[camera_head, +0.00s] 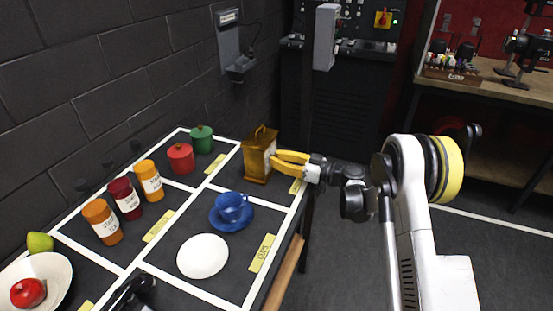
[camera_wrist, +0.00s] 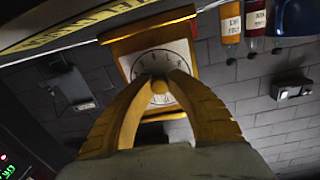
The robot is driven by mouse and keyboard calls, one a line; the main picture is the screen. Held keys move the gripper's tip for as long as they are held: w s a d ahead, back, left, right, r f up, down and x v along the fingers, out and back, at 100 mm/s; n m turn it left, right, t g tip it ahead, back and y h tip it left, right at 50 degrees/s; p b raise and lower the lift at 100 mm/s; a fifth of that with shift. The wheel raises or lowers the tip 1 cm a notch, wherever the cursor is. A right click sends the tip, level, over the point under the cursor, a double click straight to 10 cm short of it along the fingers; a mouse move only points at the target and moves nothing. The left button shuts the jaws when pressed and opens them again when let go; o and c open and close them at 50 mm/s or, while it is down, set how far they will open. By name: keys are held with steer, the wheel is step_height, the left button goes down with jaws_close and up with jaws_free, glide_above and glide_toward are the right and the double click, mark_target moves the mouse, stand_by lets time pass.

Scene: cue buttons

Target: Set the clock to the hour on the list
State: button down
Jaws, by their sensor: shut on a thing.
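The clock (camera_head: 257,150) is an amber-brown case with a handle on top, standing at the far right end of the table. In the wrist view, which is upside down, its yellow-brown case (camera_wrist: 128,38) frames a round white dial (camera_wrist: 179,56). My gripper (camera_head: 276,162) reaches the dial from the right. Its yellow fingers (camera_wrist: 155,78) are closed together at the middle of the dial, over what seems to be a hand or knob. The fingers hide that part, and I cannot read the hour shown. I cannot make out a list in either view.
A green pot (camera_head: 202,140), red pot (camera_head: 181,158), several labelled jars (camera_head: 148,180), a blue cup (camera_head: 230,207) on a saucer, a white plate (camera_head: 203,256) and a fruit bowl (camera_head: 57,270) stand on the white-lined table. Open floor lies right of the table.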

steer(key=m, duration=1.2)
steer(key=shift+m+g, duration=0.3)
steer(key=shift+m, duration=0.1)
steer(key=m, duration=0.4)
stand_by(0.3)
steer(key=c, duration=1.3)
jaws_free()
